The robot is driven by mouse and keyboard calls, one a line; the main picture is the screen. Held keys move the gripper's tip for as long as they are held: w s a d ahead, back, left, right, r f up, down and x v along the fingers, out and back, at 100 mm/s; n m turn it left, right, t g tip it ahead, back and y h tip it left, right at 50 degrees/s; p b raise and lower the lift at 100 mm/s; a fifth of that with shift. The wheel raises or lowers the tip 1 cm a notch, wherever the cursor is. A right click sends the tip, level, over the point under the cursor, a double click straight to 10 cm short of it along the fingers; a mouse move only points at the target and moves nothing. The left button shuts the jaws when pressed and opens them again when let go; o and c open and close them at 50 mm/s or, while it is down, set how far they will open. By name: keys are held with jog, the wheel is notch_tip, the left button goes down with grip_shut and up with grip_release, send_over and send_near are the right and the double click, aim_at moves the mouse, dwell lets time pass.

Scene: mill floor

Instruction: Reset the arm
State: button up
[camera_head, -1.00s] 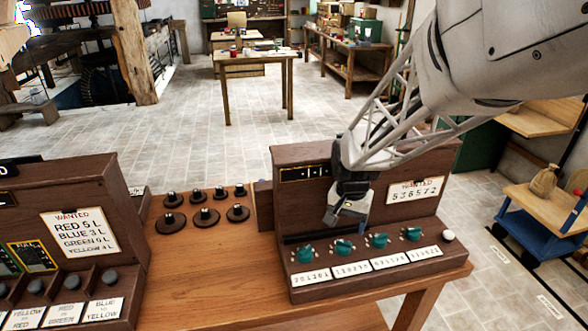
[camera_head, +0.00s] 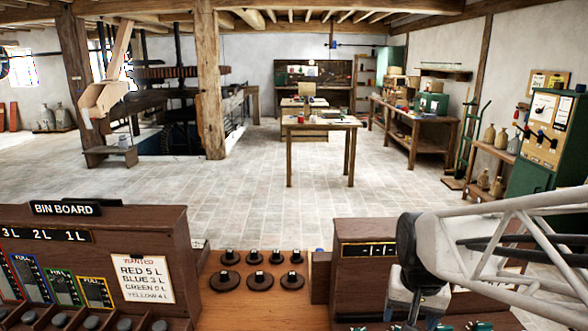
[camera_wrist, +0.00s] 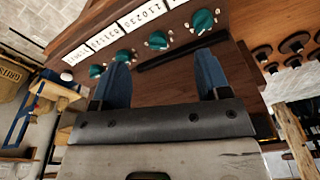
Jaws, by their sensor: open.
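My gripper shows in the wrist view (camera_wrist: 165,80) with its two blue fingers apart and nothing between them. It points toward the wooden panel with teal knobs (camera_wrist: 203,20) and number cards (camera_wrist: 145,15); the fingers look clear of the knobs. In the head view my arm reaches in from the right, and my gripper (camera_head: 408,305) hangs low in front of the right wooden console (camera_head: 350,232). The arm hides much of that console, including its paper sign. The fingertips are hard to make out there.
A bin board (camera_head: 100,235) with a paper sign (camera_head: 142,278) stands at the left. Several dark round weights (camera_head: 260,281) stand on the wooden table (camera_head: 235,310) between the consoles. Behind is open tiled floor (camera_head: 240,195), with a small table (camera_head: 320,124) and a bench (camera_head: 415,120).

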jog(key=s+a+r+n+t, duration=0.1)
jog(key=s+a+r+n, duration=0.2)
jog(key=s, duration=0.7)
jog(key=shift+r, duration=0.5)
jog(key=shift+w, duration=0.1)
dwell(0.6)
